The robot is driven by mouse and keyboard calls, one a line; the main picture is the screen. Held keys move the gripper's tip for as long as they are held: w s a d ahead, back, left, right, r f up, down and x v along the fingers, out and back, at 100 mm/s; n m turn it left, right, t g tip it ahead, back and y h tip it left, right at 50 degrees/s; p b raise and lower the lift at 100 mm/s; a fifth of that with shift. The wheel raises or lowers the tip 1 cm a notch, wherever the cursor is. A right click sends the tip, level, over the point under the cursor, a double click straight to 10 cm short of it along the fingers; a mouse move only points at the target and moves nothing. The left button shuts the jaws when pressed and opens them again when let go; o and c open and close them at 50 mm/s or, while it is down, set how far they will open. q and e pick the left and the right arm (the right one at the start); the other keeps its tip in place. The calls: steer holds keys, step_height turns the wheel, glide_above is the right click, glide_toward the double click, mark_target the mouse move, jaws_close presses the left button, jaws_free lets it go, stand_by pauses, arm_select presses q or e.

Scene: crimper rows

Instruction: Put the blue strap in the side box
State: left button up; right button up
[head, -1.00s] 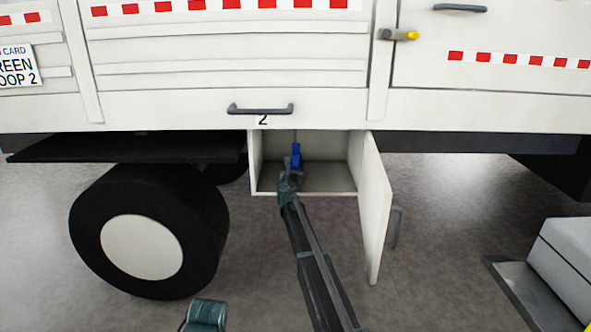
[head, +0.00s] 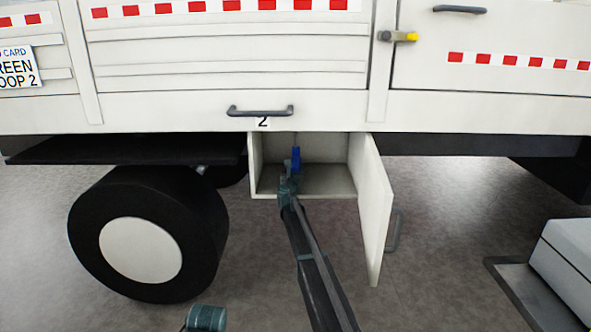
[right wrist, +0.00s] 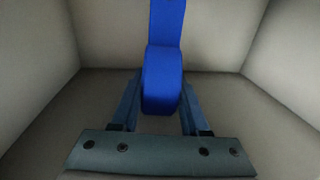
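The blue strap (head: 296,158) is inside the open side box (head: 335,181) under the truck body. My right gripper (head: 290,178) reaches into the box from the front. In the right wrist view the strap (right wrist: 163,78) lies between the two fingers of my right gripper (right wrist: 162,95), which appear to press on its sides. The strap's far part runs up out of the top of that view. The box walls (right wrist: 40,65) surround it. Whether the strap touches the box floor I cannot tell. My left gripper's fingers are not in view.
The side box's door (head: 372,210) hangs open to the right of my right arm. A black wheel (head: 205,235) stands to the left. The truck's lower panel edge (head: 330,120) is above the box opening. A grey step or block (head: 565,255) is at the lower right.

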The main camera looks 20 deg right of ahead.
steer(key=o, duration=0.5)
steer(key=shift+s, duration=0.15)
steer(key=v, duration=1.3)
steer(key=shift+s+a, duration=0.15)
steer(key=shift+s, duration=0.15)
